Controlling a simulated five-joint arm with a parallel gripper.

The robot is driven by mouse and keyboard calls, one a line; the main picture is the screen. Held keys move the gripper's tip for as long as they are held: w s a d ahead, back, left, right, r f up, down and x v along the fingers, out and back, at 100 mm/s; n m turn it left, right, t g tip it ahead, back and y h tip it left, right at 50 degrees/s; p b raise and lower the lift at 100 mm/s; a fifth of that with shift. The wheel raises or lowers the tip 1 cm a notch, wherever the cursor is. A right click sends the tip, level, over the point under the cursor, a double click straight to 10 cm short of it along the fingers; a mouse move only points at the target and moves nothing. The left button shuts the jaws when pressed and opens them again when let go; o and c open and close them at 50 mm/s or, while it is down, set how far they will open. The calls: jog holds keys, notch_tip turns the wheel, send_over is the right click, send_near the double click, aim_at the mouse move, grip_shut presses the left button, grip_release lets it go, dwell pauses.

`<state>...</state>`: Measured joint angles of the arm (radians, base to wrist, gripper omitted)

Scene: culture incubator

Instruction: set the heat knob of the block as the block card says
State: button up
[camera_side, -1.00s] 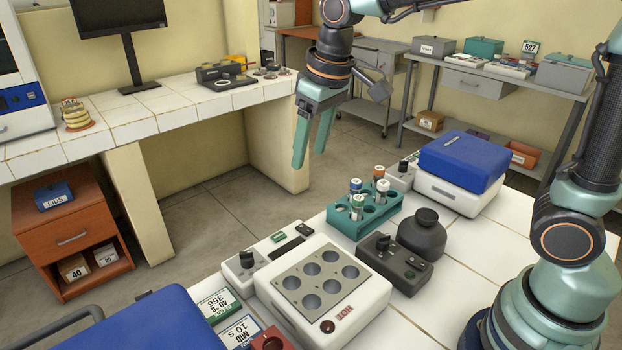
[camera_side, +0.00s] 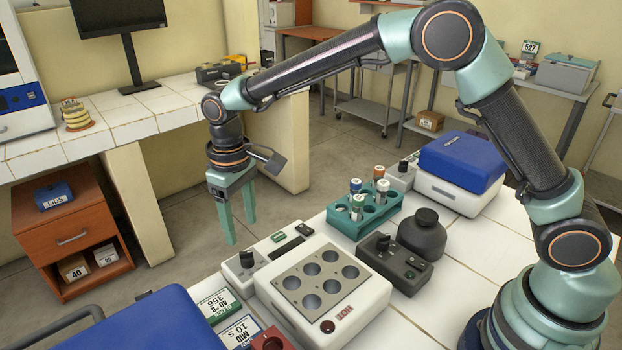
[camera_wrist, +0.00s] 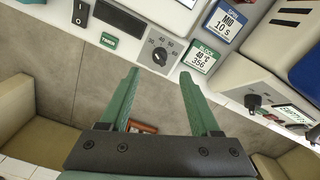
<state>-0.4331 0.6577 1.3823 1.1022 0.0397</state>
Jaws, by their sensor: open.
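The heat block (camera_side: 310,310) is white, with several round wells in a grey plate and a red HOT label. Its black heat knob (camera_side: 246,259) stands on the left end of the control strip; in the wrist view the knob (camera_wrist: 159,56) sits on a dial with small numbers around it, and I cannot tell its setting surely. The block card (camera_wrist: 201,57) is green and white and reads 40 °C and 356; it lies beside the strip. My gripper (camera_side: 240,231) is open and empty, above and slightly behind the knob. In the wrist view the knob lies just beyond the fingertips, between them.
A MID 10 S card (camera_side: 238,331) lies beside the block card. A blue-lidded device (camera_side: 150,325) is at the lower left. A teal tube rack (camera_side: 372,212), a small dark box with a knob (camera_side: 395,262) and a dark round vessel (camera_side: 425,237) stand right of the strip.

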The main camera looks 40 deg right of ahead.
aim_at(246, 252)
notch_tip(246, 252, down, 8)
dwell(0.4)
grip_shut()
